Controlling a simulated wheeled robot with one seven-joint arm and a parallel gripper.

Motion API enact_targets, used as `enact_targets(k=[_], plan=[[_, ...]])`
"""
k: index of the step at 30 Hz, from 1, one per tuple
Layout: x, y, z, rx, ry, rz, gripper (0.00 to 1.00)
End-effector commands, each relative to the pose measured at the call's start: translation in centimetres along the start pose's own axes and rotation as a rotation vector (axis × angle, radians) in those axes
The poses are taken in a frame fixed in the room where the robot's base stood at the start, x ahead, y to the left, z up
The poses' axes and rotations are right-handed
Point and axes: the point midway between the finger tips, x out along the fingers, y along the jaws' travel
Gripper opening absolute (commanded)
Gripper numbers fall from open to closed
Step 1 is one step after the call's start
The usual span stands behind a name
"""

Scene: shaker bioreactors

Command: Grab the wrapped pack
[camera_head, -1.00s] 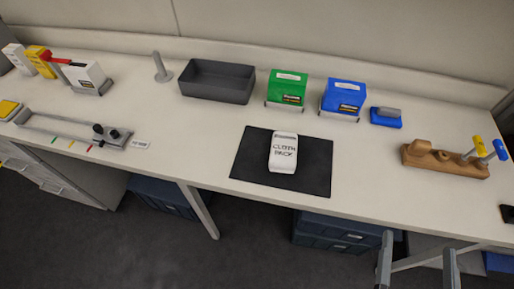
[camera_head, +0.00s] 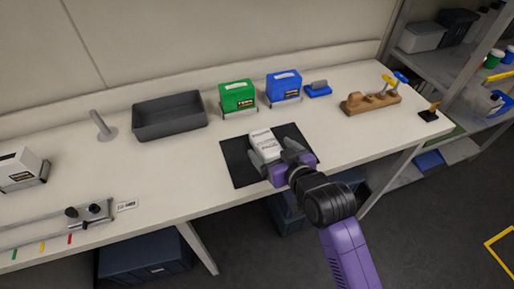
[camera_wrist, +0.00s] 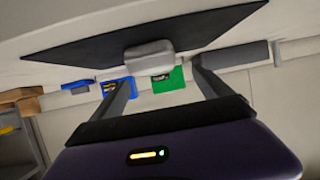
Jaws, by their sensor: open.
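The wrapped pack (camera_head: 264,144) is a small white block with dark print, lying on a black mat (camera_head: 236,163) on the bench. My gripper (camera_head: 273,150) is open, with its two grey fingers pointing at the pack from the front edge of the bench. In the head view the fingers appear on either side of the pack's near part; whether they touch it I cannot tell. In the wrist view the pack (camera_wrist: 149,58) shows beyond and between the two fingers (camera_wrist: 160,90), with a gap on both sides. The pack's near side is partly hidden by my gripper in the head view.
Behind the mat stand a green box (camera_head: 238,97), a blue box (camera_head: 284,87) and a grey open bin (camera_head: 170,118). A wooden tool holder (camera_head: 369,103) is to the right. A rail fixture (camera_head: 75,222) lies at the left. The bench around the mat is clear.

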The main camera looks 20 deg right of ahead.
Motion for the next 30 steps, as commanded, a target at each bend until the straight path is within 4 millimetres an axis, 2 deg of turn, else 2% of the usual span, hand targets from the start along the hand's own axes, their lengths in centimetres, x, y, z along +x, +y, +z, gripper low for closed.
enact_targets(k=[18, 28, 30], plan=[[6.7, 0.5, 0.7, 0.0, 0.002, 0.0, 0.89], [7.3, 0.5, 0.8, -0.001, 0.003, 0.0, 0.89], [7.3, 0.5, 0.8, -0.001, 0.003, 0.0, 0.77]])
